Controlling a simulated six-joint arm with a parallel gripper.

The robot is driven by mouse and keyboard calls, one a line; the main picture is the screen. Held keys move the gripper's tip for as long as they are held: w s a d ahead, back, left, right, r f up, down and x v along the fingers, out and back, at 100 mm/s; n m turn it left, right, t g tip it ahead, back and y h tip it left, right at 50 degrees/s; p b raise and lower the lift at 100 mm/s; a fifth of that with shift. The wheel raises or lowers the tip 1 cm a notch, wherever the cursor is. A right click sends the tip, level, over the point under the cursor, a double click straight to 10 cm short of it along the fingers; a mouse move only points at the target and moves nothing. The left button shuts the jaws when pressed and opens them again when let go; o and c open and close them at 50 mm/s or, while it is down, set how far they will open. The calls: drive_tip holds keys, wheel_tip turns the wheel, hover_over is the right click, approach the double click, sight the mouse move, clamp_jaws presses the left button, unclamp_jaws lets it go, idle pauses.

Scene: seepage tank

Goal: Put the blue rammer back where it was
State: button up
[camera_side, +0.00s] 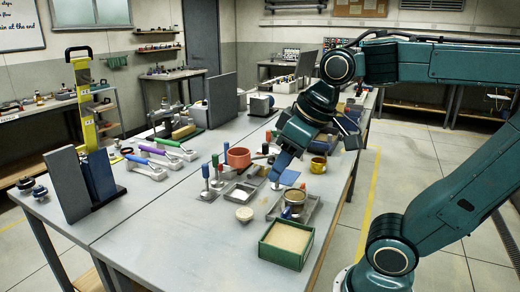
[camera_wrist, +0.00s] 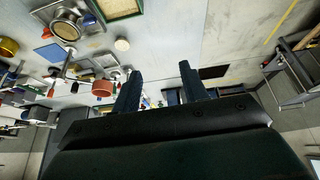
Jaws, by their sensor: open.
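I cannot tell surely which of these is the blue rammer. My gripper (camera_side: 318,152) hangs over the right part of the bench, tilted. In the wrist view my gripper (camera_wrist: 160,82) has its fingers wide apart with nothing between them.
A green box of sand (camera_side: 283,258) stands at the bench's front corner.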

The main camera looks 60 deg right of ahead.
drive_tip(key=s+f, duration=0.3)
drive_tip(key=s, duration=0.1)
drive_tip(key=shift+a+f, duration=0.1)
drive_tip(key=shift+a, duration=0.25)
idle(1.0)
